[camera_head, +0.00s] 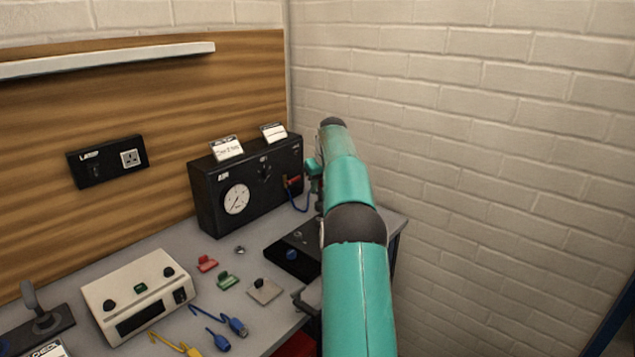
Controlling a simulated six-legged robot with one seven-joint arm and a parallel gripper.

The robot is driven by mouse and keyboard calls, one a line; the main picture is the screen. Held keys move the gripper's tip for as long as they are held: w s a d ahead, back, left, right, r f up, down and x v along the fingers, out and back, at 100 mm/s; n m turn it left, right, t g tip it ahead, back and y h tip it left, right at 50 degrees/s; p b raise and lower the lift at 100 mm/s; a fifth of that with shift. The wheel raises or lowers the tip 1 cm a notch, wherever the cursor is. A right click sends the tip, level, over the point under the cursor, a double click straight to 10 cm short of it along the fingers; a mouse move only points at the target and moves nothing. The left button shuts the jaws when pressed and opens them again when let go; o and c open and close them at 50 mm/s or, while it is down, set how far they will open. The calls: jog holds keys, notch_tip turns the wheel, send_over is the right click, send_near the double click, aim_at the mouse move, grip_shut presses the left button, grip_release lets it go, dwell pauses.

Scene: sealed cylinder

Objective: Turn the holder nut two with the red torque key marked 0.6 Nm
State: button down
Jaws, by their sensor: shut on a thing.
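My gripper (312,182) is at the right end of the black box, mostly hidden behind my teal arm. A small red thing (293,181) shows at its left, close to the box's front, and the gripper appears shut on it. Its 0.6 Nm mark cannot be read, so I cannot confirm that it is the torque key. A separate red piece (207,263) lies on the bench beside a green piece (227,281). I cannot make out holder nut two.
The black box (215,205) has a round dial and two cards on top. A blue cable (302,208) hangs at its right end. A cream instrument (137,294), a small grey block (265,291) and blue and yellow leads occupy the bench. A brick wall stands right.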

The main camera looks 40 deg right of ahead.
aim_at(319, 198)
jog(key=shift+w+f, duration=0.1)
jog(key=shift+f, duration=1.35)
jog(key=shift+f, duration=0.4)
jog(key=shift+f, duration=0.3)
jog(key=shift+f, duration=0.35)
